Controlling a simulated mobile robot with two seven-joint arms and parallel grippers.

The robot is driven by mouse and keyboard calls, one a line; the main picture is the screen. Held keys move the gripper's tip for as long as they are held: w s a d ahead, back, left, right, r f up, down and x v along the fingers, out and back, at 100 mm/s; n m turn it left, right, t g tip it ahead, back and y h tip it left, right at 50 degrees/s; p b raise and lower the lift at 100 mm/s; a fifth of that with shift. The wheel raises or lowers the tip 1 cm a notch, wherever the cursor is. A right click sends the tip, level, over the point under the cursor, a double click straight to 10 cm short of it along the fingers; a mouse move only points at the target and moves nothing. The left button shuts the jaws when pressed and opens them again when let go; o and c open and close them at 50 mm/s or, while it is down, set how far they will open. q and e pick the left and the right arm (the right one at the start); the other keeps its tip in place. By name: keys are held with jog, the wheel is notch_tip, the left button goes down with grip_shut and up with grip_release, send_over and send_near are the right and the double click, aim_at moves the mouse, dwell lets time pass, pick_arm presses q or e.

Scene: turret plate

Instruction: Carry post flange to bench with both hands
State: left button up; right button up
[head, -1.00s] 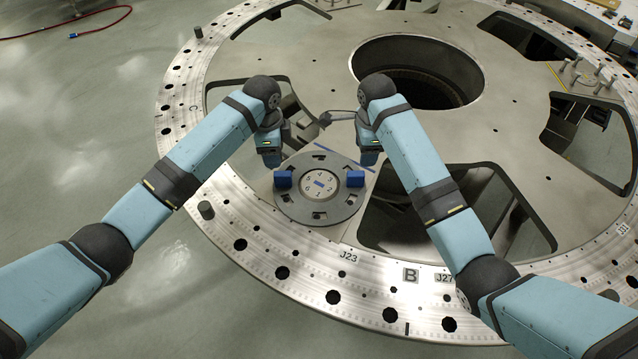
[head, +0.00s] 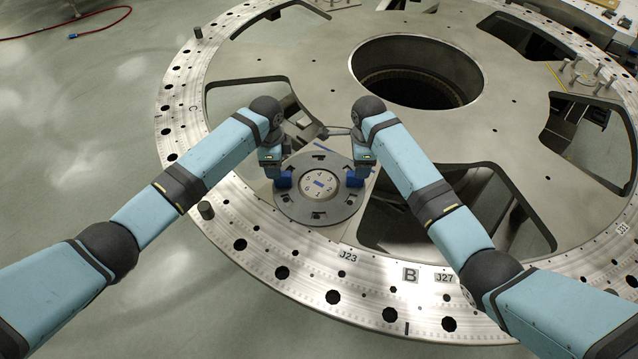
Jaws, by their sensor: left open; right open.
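The post flange (head: 318,211) is a round grey disc with a lighter numbered centre, lying flat on the big turret plate (head: 300,250). My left gripper (head: 280,173) is open at the left block. My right gripper (head: 357,173) is open at the right block. The fingers are small and partly hidden by the wrists, so I cannot tell whether they touch the blocks. The bench cannot be made out for certain.
The turret plate has a large round central hole (head: 418,72) and several cutouts, one just right of the flange (head: 390,222). A short peg (head: 206,210) stands on the rim at left. A red hose (head: 100,27) lies on the floor at upper left.

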pick_arm(q)
notch_tip(320, 180, down, 6)
jog(key=shift+f, duration=0.2)
pick_arm(e)
notch_tip(320, 180, down, 6)
jog(key=shift+f, duration=0.2)
pick_arm(q)
grip_shut()
pick_arm(e)
grip_shut()
pick_arm(q)
jog(key=shift+w+r, duration=0.1)
pick_arm(e)
jog(key=shift+r, duration=0.1)
dwell(0.6)
